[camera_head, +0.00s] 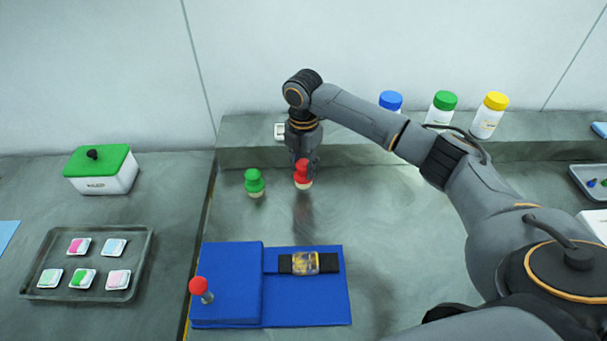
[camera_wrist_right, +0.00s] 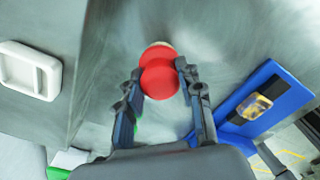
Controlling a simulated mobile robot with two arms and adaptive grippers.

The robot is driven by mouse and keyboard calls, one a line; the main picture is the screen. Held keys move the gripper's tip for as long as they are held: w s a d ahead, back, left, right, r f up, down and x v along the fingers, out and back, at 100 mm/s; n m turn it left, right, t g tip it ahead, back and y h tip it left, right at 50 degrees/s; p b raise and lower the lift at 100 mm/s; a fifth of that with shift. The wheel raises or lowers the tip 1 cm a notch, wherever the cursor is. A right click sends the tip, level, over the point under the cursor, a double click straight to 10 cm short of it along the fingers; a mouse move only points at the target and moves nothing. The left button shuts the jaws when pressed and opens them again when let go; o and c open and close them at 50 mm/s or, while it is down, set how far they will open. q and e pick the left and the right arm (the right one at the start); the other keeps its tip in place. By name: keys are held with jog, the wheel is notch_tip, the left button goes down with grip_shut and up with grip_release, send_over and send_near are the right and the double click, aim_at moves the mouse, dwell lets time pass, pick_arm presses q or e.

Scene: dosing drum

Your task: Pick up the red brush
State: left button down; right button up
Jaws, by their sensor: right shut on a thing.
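The red brush (camera_head: 302,178) has a red knobbed handle and a pale bristle end, and stands upright at the back of the grey worktop. My right gripper (camera_head: 303,163) comes down on it from above and is shut on its handle. In the right wrist view the red handle (camera_wrist_right: 158,82) sits between the two fingers of the gripper (camera_wrist_right: 160,70). I cannot tell whether the bristles touch the worktop. A green brush (camera_head: 254,182) stands just left of it. My left gripper is not in view.
A blue mat (camera_head: 305,313) with a dark strapped item (camera_head: 305,263) and a red-knobbed piece (camera_head: 200,287) lies in front. A raised ledge (camera_head: 240,158) behind carries blue-, green- and yellow-capped bottles (camera_head: 486,120). A tray (camera_head: 139,255) and green-lidded box (camera_head: 103,180) stand left.

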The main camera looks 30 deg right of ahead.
jog(key=s+a+r+b, duration=0.1)
jog(key=s+a+r, duration=0.6)
jog(key=s+r, duration=0.3)
jog(key=shift+s+a+b, duration=0.15)
jog(key=shift+s+b, duration=0.2)
jog(key=shift+s, duration=0.65)
